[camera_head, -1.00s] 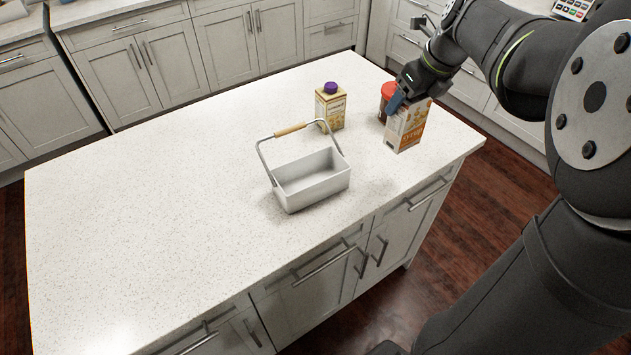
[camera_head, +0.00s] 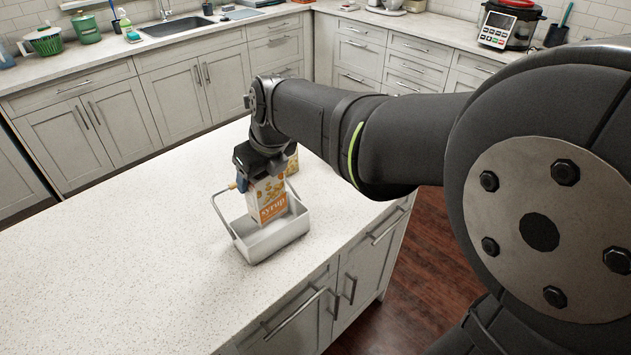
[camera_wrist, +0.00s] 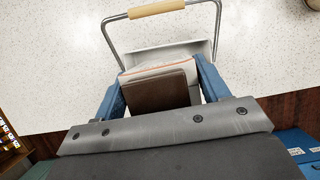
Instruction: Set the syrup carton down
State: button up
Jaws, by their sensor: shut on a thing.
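The syrup carton (camera_head: 268,200), white and orange with "syrup" lettering, is upright at the white basket (camera_head: 272,245). Its lower part appears inside the basket; I cannot tell whether its bottom touches the basket floor. My gripper (camera_head: 258,178) is shut on the carton's upper part from above. In the wrist view the carton (camera_wrist: 158,90) shows its brown top between my two blue fingers (camera_wrist: 161,85). The basket (camera_wrist: 165,52) shows beyond it, with its handle (camera_wrist: 157,9) swung to the far side.
The basket stands on the speckled white island counter (camera_head: 120,260). The counter left of the basket is clear. My arm covers the counter's right part, and the red-lidded jar is not visible.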

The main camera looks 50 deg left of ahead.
aim_at(265, 196)
jog(key=shift+f, duration=3.5)
jog(key=o, duration=1.4)
jog(key=shift+f, duration=0.15)
jog(key=shift+r, duration=0.45)
jog(key=v, duration=1.1)
jog(key=shift+d+r, duration=0.15)
jog(key=shift+d, duration=0.1)
